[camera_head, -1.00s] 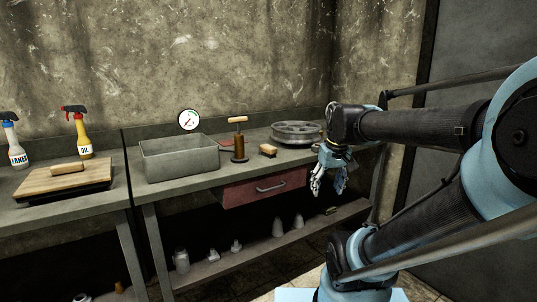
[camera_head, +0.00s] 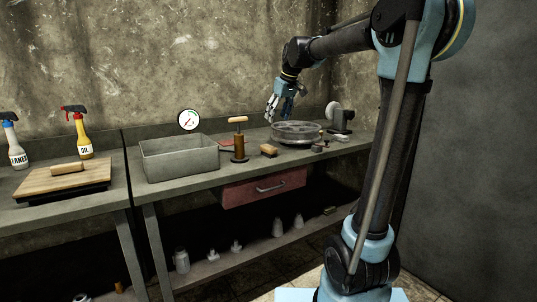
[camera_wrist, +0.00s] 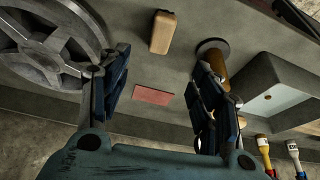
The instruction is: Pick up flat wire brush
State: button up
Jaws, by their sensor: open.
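A small wooden block, which looks like a brush (camera_head: 268,150), lies on the bench between the wood-handled tool and the grey metal wheel. In the wrist view this block (camera_wrist: 162,32) is at the top, between and beyond my fingers; no bristles can be made out there. A second wooden block (camera_head: 67,168) lies on the wooden board at the left; I cannot tell which is the flat wire brush. My gripper (camera_head: 279,115) is open and empty, pointing down above the bench near the wheel's left side. Its spread fingers also show in the wrist view (camera_wrist: 153,75).
The grey wheel (camera_head: 297,131) and upright wood-handled tool (camera_head: 239,140) flank the block. A metal bin (camera_head: 180,160) stands left of them. A red flat piece (camera_wrist: 153,94) lies near the back. Spray bottles (camera_head: 77,135) stand far left. A small machine (camera_head: 340,118) stands right.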

send_over(269, 146)
jog(key=s+d, duration=0.1)
jog(key=f, duration=1)
jog(key=shift+s+f, duration=0.2)
jog(key=shift+s+x, duration=0.2)
jog(key=shift+x, duration=2.75)
jog(key=shift+d+f, duration=0.1)
jog(key=c, duration=1.2)
